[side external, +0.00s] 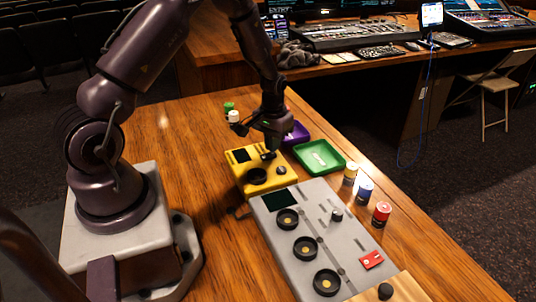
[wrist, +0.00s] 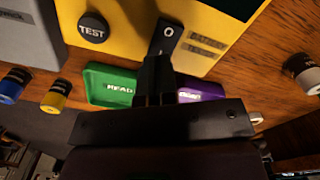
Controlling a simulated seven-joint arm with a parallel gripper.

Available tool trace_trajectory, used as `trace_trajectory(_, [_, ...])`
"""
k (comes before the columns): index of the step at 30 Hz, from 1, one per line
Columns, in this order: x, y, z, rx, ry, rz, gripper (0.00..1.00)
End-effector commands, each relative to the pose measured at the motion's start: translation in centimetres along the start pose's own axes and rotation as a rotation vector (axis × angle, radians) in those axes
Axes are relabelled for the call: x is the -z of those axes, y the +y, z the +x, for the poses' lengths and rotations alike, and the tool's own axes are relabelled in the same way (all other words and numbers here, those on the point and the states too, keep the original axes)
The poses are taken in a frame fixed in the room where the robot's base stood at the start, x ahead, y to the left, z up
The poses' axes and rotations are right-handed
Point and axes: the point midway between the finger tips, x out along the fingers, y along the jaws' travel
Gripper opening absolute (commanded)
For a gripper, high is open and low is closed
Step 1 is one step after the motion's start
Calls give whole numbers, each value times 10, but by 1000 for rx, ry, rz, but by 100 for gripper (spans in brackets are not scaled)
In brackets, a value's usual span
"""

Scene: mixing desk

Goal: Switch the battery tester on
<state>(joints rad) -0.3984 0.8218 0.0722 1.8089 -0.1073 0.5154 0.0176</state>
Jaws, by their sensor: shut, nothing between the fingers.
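The yellow battery tester (side external: 246,181) stands on the desk, with a dark screen, a round black well and a black TEST button; the TEST button (wrist: 93,28) is clear in the wrist view. Its black rocker switch (wrist: 166,36) shows a white O at the end away from my gripper. My gripper (wrist: 159,66) is shut and empty, its fingertips over the near end of the switch and hiding part of it. I cannot tell whether they touch it. In the side view my gripper (side external: 269,154) is at the tester's far edge. The tester's screen (side external: 241,155) looks dark.
A green tray (side external: 320,157) and a purple tray (side external: 297,132) lie beyond the tester. A grey panel (side external: 318,243) with several black wells stands close in front. Yellow, blue and red batteries (side external: 381,213) line the right side. Green and white batteries (side external: 233,117) stand behind.

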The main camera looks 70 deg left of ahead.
Motion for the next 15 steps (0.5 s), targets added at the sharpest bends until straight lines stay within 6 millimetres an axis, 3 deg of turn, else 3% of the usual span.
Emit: trace_trajectory(15, [0, 0, 8, 0, 1, 0, 0])
